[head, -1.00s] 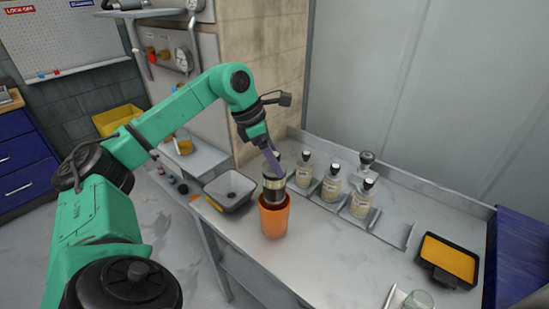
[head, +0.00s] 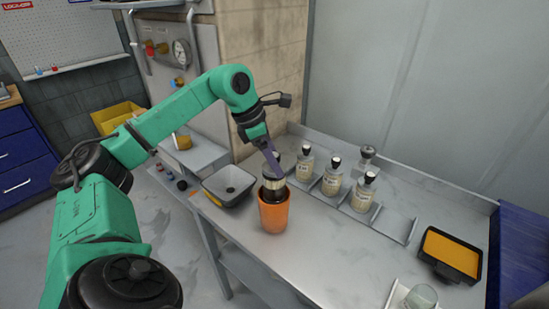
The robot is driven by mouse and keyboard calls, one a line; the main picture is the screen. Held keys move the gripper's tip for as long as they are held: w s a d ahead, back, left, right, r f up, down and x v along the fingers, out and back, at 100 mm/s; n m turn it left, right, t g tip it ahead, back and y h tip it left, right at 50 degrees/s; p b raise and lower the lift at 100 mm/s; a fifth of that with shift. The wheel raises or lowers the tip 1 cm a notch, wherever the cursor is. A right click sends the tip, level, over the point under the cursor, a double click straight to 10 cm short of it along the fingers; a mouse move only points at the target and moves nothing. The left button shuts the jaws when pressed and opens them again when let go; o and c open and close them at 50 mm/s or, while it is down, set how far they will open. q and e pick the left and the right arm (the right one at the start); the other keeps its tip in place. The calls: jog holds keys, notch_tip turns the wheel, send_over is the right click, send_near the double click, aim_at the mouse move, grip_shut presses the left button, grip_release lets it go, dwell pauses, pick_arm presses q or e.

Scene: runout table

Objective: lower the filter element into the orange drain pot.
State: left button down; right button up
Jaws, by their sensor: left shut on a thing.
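The orange drain pot (head: 273,215) stands upright on the metal table, left of the middle. The filter element (head: 271,187) is a dark cylinder with a pale metallic band. Its lower end is inside the mouth of the pot, and its upper part stands above the rim. My left gripper (head: 273,163) is above the pot, shut on the top of the filter element. The lower end of the element is hidden by the pot wall, so I cannot tell whether it touches the bottom. My right gripper is not in view.
A grey tray (head: 229,186) sits left of the pot at the table's edge. Several labelled bottles (head: 332,176) stand in a rack behind and to the right. A black tray with an orange pad (head: 450,255) and a glass jar (head: 421,297) are at right. The table between is clear.

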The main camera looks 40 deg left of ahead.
pick_arm(q)
jog(key=shift+f+b, duration=2.8)
jog(key=shift+f, duration=0.65)
grip_release()
jog(key=p+v, duration=0.2)
jog(key=v, duration=1.2)
jog(key=shift+r, duration=0.3)
jog(key=shift+s, duration=0.15)
